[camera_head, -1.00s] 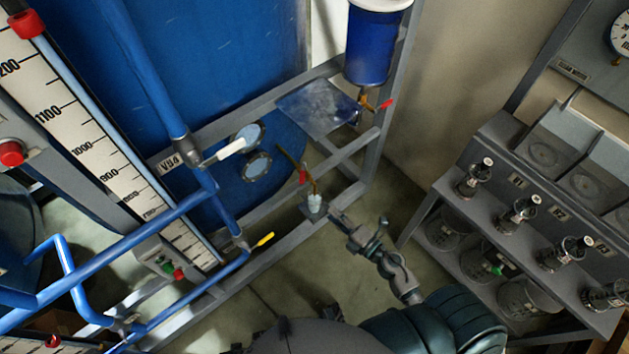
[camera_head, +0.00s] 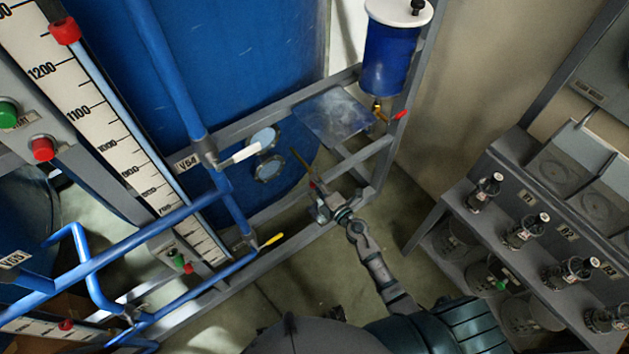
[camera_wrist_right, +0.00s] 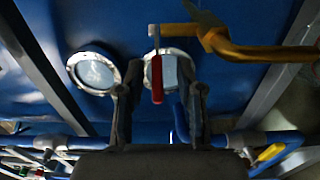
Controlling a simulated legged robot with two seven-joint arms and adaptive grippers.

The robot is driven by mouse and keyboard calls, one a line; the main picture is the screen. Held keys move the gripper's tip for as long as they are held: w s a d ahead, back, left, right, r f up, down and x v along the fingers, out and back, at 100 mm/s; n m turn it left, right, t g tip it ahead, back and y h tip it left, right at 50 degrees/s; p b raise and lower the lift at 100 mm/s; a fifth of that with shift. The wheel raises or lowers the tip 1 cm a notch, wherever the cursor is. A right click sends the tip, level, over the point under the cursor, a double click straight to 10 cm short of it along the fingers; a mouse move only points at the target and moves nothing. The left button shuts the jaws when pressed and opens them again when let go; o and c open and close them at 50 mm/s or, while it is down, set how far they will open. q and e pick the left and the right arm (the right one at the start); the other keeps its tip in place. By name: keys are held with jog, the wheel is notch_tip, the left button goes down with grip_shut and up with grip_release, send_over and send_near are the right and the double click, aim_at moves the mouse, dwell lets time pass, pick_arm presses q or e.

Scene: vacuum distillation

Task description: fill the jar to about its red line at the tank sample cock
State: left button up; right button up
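The tank sample cock is a brass pipe (camera_head: 300,158) low on the blue tank, with a red lever (camera_head: 312,185). In the right wrist view the brass pipe (camera_wrist_right: 260,50) runs across the upper right. There the red lever (camera_wrist_right: 157,82) hangs down between my fingers, with a gap on both sides. My right gripper (camera_head: 318,202) is at the cock; its fingers (camera_wrist_right: 158,88) are apart and look empty. The jar is not clearly seen now; my right gripper covers the place below the cock. My left gripper is not in view.
Grey frame rails (camera_head: 365,160) surround the cock. A blue canister (camera_head: 390,58) with another red-handled valve (camera_head: 401,114) stands above. Blue pipes with a yellow handle (camera_head: 272,240) are to the left. A grey rack (camera_head: 510,205) with several dark knobs stands at right.

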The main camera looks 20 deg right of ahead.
jog(key=shift+w+a, duration=0.2)
jog(key=shift+w, duration=0.2)
jog(key=shift+a, duration=0.2)
grip_shut()
jog(key=shift+d, duration=0.15)
